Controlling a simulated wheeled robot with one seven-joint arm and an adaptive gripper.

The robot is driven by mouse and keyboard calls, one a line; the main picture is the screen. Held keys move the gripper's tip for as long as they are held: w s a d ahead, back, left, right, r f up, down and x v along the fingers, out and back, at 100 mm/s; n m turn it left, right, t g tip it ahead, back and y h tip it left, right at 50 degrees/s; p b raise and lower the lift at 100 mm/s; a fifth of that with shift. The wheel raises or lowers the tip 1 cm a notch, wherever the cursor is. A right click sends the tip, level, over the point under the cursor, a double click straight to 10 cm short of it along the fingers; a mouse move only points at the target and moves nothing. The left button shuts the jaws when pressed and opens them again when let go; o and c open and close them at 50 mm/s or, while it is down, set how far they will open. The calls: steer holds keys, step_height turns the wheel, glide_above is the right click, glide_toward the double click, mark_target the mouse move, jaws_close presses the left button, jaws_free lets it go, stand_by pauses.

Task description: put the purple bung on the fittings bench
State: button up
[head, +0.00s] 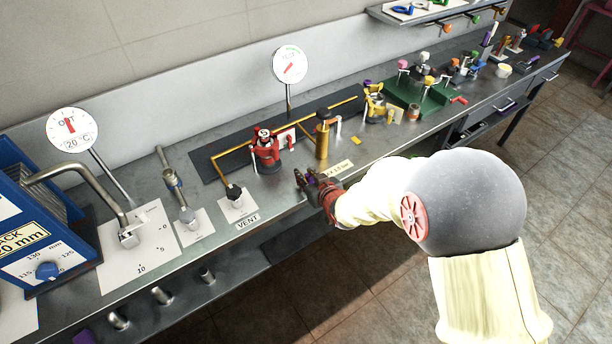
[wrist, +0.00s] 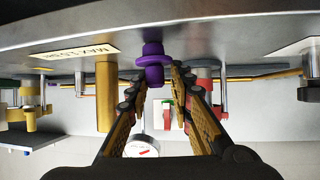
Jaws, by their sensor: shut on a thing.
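The purple bung (wrist: 153,66) is held between the two fingertips of my gripper (wrist: 158,84) in the wrist view, which looks upside down. It has a wide flange and a narrower end toward the bench surface. I cannot tell whether the bung touches the bench. I cannot tell which part of the bench is called the fittings bench.
A brass column (head: 322,138) and a red valve (head: 265,150) stand close behind my gripper. A black knob (head: 235,193) on a plate is to the left. A green base (head: 420,97) with fittings is to the right. A blue box (head: 40,230) stands far left.

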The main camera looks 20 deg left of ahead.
steer(key=o, duration=1)
steer(key=shift+f, duration=0.1)
steer(key=shift+s+d+r, duration=0.15)
steer(key=shift+s+r, duration=0.05)
steer(key=shift+r, duration=0.15)
steer(key=p+v, duration=0.3)
steer(key=v, duration=0.8)
steer(key=shift+s+d, duration=0.2)
